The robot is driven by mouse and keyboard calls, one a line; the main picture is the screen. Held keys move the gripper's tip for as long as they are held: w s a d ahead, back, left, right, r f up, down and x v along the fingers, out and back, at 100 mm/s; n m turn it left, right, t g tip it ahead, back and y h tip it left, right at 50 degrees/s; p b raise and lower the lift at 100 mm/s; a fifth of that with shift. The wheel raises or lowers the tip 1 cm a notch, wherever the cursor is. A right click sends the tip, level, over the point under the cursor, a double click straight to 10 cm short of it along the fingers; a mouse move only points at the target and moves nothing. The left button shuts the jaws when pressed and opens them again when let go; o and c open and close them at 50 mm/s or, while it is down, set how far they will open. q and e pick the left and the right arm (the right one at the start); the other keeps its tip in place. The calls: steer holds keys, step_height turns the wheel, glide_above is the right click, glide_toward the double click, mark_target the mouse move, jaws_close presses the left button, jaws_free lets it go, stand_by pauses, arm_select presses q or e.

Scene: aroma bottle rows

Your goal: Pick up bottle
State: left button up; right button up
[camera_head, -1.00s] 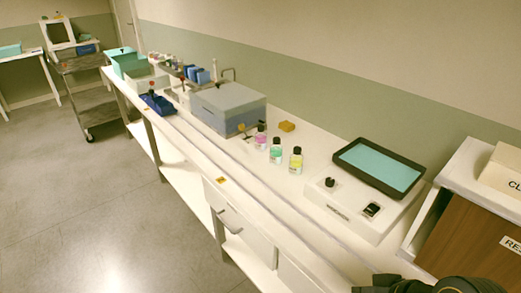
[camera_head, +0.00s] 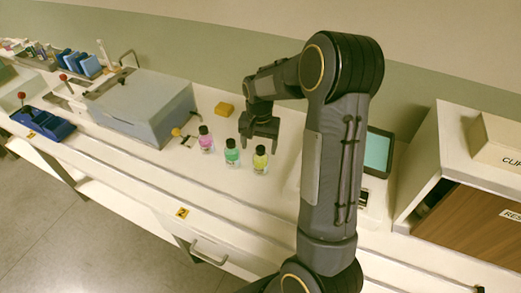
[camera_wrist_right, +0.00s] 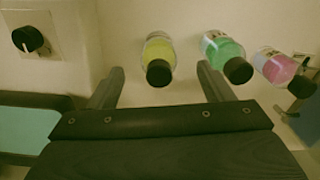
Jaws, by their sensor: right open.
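Three small bottles with black caps stand upright in a row on the white bench: a pink bottle (camera_head: 206,142), a green bottle (camera_head: 232,153) and a yellow bottle (camera_head: 261,160). My right gripper (camera_head: 259,141) is open and empty, pointing down just behind and above the yellow bottle. In the right wrist view, the yellow bottle (camera_wrist_right: 158,54) lies ahead, between the lines of the two open fingers (camera_wrist_right: 160,84). The green bottle (camera_wrist_right: 224,53) is beyond the right finger, and the pink bottle (camera_wrist_right: 277,68) is further right. My left gripper is not in view.
A wooden-fronted cabinet (camera_head: 470,225) stands at the right.

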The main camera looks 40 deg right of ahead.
mark_target(259, 148)
steer(key=f, duration=0.2)
steer(key=w+d+f, duration=0.1)
steer(key=shift+s+a+f+p, duration=0.1)
steer(key=shift+f+p, duration=0.2)
step_height(259, 148, down, 4)
steer(key=shift+s+r+p, duration=0.1)
steer(key=shift+p, duration=0.45)
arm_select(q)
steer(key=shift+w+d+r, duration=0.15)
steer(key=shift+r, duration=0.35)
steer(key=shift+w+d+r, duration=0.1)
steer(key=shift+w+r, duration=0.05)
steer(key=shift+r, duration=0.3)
arm_select(e)
steer(key=shift+f, duration=0.5)
steer(key=c, duration=1.2)
